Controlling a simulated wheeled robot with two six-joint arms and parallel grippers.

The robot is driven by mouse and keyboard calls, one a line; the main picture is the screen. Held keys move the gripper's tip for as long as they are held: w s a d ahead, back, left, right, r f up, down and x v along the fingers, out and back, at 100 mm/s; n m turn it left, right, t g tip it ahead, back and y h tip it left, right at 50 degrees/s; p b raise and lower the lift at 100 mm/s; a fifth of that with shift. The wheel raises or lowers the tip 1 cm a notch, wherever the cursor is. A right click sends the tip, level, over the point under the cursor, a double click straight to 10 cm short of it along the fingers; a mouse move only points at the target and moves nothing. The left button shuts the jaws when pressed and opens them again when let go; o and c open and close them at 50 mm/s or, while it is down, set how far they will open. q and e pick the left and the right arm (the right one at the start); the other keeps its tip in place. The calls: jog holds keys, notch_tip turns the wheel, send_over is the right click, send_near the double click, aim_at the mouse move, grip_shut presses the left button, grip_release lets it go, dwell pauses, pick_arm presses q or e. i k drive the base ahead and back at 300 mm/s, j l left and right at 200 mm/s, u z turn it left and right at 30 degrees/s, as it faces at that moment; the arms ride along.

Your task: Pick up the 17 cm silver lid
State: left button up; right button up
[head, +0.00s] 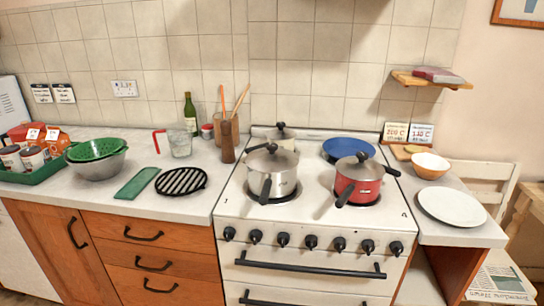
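Several lidded pots stand on the white stove. A silver lid with a black knob (272,157) sits on the steel pot (280,184) at front left. Another silver lid with a black knob (360,169) sits on the red pot (362,190) at front right. A third lid (281,133) sits on a pale pot at the back left, partly hidden by the steel pot. No size marking is readable on the lids, so I cannot tell which is 17 cm. Neither of my grippers is in view.
Black pot handles point forward. Left counter holds a black trivet (181,181), green mat (137,183), colander (94,150) and glass jug (180,142). Right counter holds a white plate (452,207) and bowl (431,166).

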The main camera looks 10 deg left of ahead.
aim_at(271, 159)
jog(key=l, duration=0.4)
jog(key=i+l+z, duration=0.15)
jog(key=l, duration=0.25)
jog(key=i+l, duration=0.1)
jog(key=l, duration=0.3)
jog(key=l+z, duration=0.1)
jog(key=l, duration=0.3)
jog(key=i+l+z, duration=0.1)
jog(key=l, duration=0.25)
jog(key=i, duration=0.1)
